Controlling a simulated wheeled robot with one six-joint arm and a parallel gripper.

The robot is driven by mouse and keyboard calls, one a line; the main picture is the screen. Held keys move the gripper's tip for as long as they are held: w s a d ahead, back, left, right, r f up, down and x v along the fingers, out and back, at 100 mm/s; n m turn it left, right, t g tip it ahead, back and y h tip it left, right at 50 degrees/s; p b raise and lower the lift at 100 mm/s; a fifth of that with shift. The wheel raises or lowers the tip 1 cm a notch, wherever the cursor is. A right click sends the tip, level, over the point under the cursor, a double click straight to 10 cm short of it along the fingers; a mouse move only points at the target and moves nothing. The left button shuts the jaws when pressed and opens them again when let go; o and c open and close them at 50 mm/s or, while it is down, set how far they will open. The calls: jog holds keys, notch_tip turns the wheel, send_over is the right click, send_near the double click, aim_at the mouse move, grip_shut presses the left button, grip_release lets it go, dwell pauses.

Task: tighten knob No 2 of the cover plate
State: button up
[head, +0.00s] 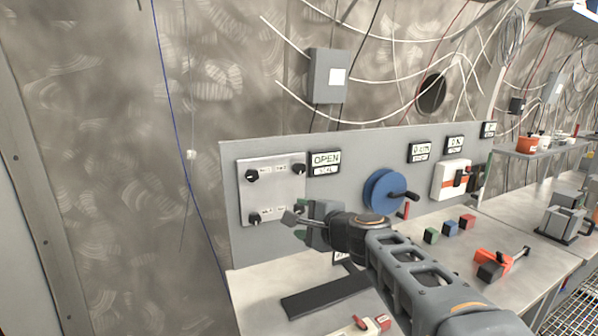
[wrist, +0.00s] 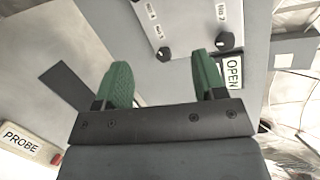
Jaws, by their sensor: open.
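The pale cover plate (head: 275,190) is fixed to the grey panel, with black knobs near its corners. Knob No 2 (head: 299,169) is at its upper right, beside the OPEN sign (head: 325,161). In the wrist view, knob No 2 (wrist: 226,41) sits by its label, beyond the right finger. Knob No 3 (wrist: 163,54) shows between and beyond the green fingers. My gripper (head: 296,213) is open and empty in front of the plate's lower right corner, below knob No 2. In the wrist view my gripper (wrist: 163,75) shows both fingers apart. In the head view it covers the lower right corner.
A blue wheel with a handle (head: 383,190) is on the panel to the right. Several small blocks (head: 450,229) and an orange-black tool (head: 495,265) lie on the bench. A dark flat bar (head: 325,291) lies below my gripper. A PROBE-labelled thing (wrist: 28,143) is at lower left.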

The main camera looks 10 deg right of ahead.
aim_at(300, 170)
jog(key=w+d+r+m+t+h, duration=0.2)
jog(key=w+d+r+m+t, duration=0.25)
jog(key=m, duration=0.25)
jog(key=shift+m+g+h, duration=0.4)
jog(key=shift+g, duration=0.05)
jog(key=w+p, duration=0.1)
jog(key=w, duration=0.3)
jog(key=w+a, duration=0.1)
jog(key=w, duration=0.3)
jog(key=w+r+p, duration=0.1)
jog(key=w, duration=0.4)
jog(key=shift+w+a+p, duration=0.1)
jog(key=shift+a+p, duration=0.25)
jog(key=shift+c, duration=0.2)
jog(key=c, duration=0.9)
